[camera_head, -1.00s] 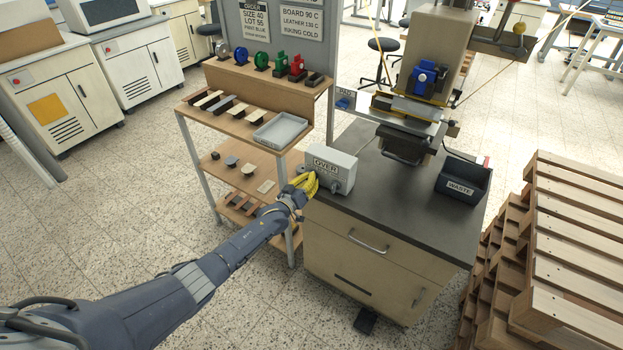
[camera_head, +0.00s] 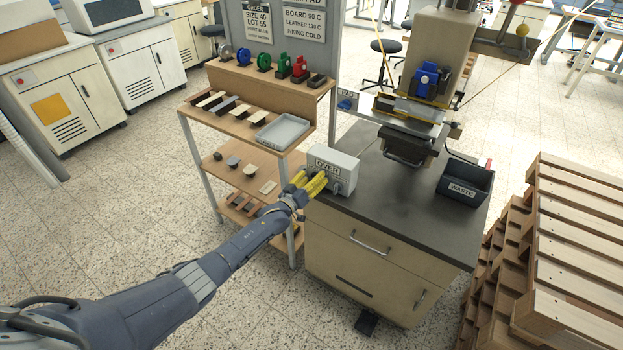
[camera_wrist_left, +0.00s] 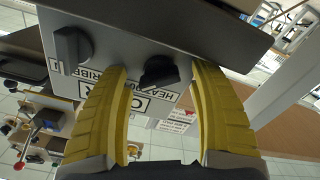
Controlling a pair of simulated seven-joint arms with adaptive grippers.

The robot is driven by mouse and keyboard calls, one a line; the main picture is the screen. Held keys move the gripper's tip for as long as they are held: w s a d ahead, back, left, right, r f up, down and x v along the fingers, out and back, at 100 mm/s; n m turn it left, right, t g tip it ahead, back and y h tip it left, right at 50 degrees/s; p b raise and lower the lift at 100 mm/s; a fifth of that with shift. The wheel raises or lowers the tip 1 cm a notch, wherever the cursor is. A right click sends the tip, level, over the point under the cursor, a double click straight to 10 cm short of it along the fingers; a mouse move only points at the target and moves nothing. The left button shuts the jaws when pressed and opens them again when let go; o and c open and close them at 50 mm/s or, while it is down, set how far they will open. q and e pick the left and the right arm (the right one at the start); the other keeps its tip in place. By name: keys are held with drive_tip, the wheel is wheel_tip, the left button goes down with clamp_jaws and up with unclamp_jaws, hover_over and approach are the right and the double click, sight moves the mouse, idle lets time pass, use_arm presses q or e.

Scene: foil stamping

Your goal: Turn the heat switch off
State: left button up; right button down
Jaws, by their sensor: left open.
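A grey control box (camera_head: 341,158) with an "OVER" label stands on the left front part of the dark bench top. Its front shows in the wrist view, upside down, with two dark rotary knobs. One knob (camera_wrist_left: 160,71) is near lettering that begins "HEA"; the other knob (camera_wrist_left: 72,45) is to its left in that view. My left gripper (camera_head: 314,181) has its yellow fingers open at the box front. In the wrist view the open fingers (camera_wrist_left: 160,84) lie on either side of the knob by the "HEA" lettering, with gaps visible. Contact cannot be told.
A stamping press (camera_head: 410,110) stands behind the box. A dark waste bin (camera_head: 464,182) is at the bench's right. A wooden shelf (camera_head: 240,128) with a grey tray (camera_head: 281,132) and several tools stands left. Stacked pallets (camera_head: 570,250) are on the right.

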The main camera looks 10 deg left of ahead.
use_arm(q)
drive_tip(key=shift+s+f, duration=0.1)
drive_tip(key=v, duration=1.1)
drive_tip(key=shift+s+a, duration=0.15)
drive_tip(key=shift+s, duration=0.2)
